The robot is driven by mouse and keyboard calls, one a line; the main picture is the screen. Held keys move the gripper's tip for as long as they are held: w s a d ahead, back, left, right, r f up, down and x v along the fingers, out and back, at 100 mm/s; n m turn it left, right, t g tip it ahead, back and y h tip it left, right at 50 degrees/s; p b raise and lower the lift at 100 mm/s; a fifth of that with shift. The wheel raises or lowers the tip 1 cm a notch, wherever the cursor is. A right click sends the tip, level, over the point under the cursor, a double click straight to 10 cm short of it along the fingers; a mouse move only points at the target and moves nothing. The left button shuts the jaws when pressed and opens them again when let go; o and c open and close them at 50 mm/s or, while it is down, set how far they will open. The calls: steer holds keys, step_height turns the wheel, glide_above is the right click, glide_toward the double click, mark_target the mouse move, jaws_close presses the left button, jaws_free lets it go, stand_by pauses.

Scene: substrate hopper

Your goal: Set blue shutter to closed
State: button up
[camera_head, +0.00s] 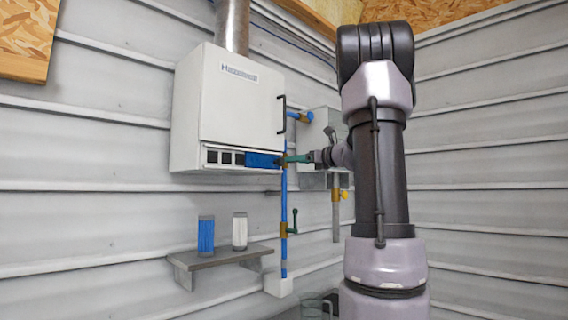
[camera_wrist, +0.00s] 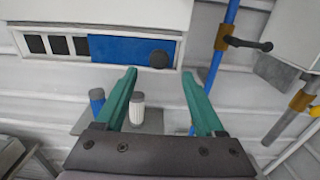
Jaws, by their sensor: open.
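The blue shutter (camera_head: 262,160) is a flat blue panel in the low front strip of a white wall-mounted box (camera_head: 225,105). It covers the right part of the strip and also shows in the wrist view (camera_wrist: 115,49). Several dark square openings (camera_wrist: 58,46) are uncovered to its left. A dark round knob (camera_wrist: 158,59) sits at the shutter's right end. My gripper (camera_wrist: 159,74) is open, its green fingers either side of the knob in the wrist view; I cannot tell whether they touch it. In the head view my gripper (camera_head: 288,160) is at the box's lower right corner.
A smaller grey box (camera_head: 316,130) hangs behind my arm. A grey shelf (camera_head: 222,258) below holds a blue canister (camera_head: 206,236) and a white canister (camera_head: 240,231).

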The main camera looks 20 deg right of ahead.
mark_target(283, 161)
steer(key=x, duration=0.7)
steer(key=shift+f, duration=0.1)
jaws_close()
steer(key=shift+s, duration=0.1)
stand_by(1.1)
